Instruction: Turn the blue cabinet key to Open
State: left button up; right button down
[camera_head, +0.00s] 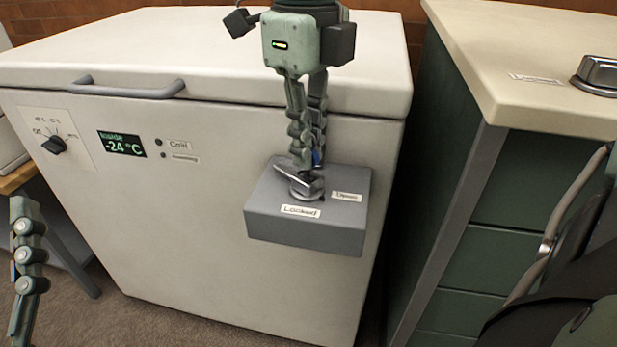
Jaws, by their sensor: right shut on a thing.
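A grey lock box (310,230) is fixed to the front of a white chest freezer, at its right side. Its top has a silver round lock piece (306,190), a "Locked" label (301,211) at the front and a label that seems to read "Open" (346,196) at the right. A small bit of the blue key (317,158) shows between my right gripper's fingers. My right gripper (308,165) points down over the lock and is shut on the key. The fingers hide most of the key, so its angle is unclear. Part of my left gripper (27,265) shows at the lower left; its opening cannot be seen.
The freezer (190,235) has a lid handle (128,88), a dial (55,145) and a display reading -24 °C (121,144). At the right stands a green cabinet with a cream top (535,50), holding a metal object (597,75) and a label. A narrow gap separates them.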

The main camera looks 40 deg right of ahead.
jog(key=n, duration=0.6)
jog(key=shift+n, duration=0.4)
jog(key=c, duration=1.4)
grip_release()
jog(key=shift+c, duration=0.2)
jog(key=shift+o, duration=0.2)
jog(key=o, duration=0.4)
jog(key=shift+c, duration=0.2)
